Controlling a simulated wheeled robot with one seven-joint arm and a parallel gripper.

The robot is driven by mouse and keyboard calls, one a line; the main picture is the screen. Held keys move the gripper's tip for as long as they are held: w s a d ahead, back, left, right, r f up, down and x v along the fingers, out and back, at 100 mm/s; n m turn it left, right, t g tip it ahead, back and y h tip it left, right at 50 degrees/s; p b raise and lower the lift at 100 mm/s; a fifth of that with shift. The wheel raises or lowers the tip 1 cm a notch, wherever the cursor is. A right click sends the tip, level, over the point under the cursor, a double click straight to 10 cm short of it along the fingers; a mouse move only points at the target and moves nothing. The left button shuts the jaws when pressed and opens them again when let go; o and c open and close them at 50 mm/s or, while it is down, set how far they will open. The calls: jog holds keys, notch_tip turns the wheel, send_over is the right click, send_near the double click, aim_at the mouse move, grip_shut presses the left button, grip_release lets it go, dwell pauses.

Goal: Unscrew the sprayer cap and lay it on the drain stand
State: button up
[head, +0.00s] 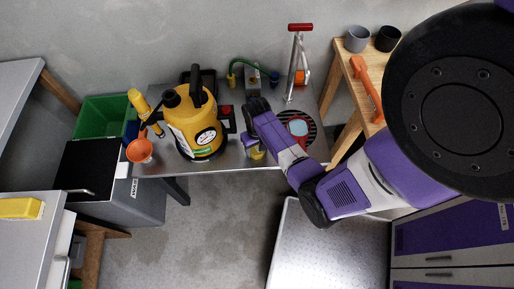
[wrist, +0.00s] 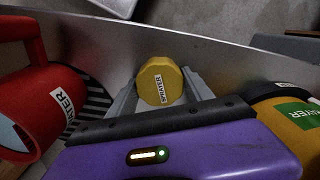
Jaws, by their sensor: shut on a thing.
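The yellow cap (wrist: 158,82), with a label that seems to read SPRAYER, sits between the two grey fingers of my gripper (wrist: 165,90) in the wrist view. My gripper is shut on it. In the head view the cap (head: 257,154) shows below my wrist, near the bench's front edge and apart from the sprayer. The yellow and black sprayer (head: 203,138) stands upright to the left of my gripper; part of it shows at the right of the wrist view (wrist: 300,115). The round, dark striped drain stand (head: 311,134) lies to the right of my gripper, partly covered by a red jug.
The red jug (wrist: 32,92) with light blue inside stands on or over the drain stand. An orange funnel (head: 138,150) and a green crate (head: 102,120) are at left. A pump with a red handle (head: 300,27) stands behind the drain stand. A wooden stand with cups (head: 357,38) is at right.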

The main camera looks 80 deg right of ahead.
jog(key=o, duration=1.4)
jog(key=shift+o, duration=0.2)
notch_tip(320, 180, up, 8)
jog(key=shift+f, duration=0.15)
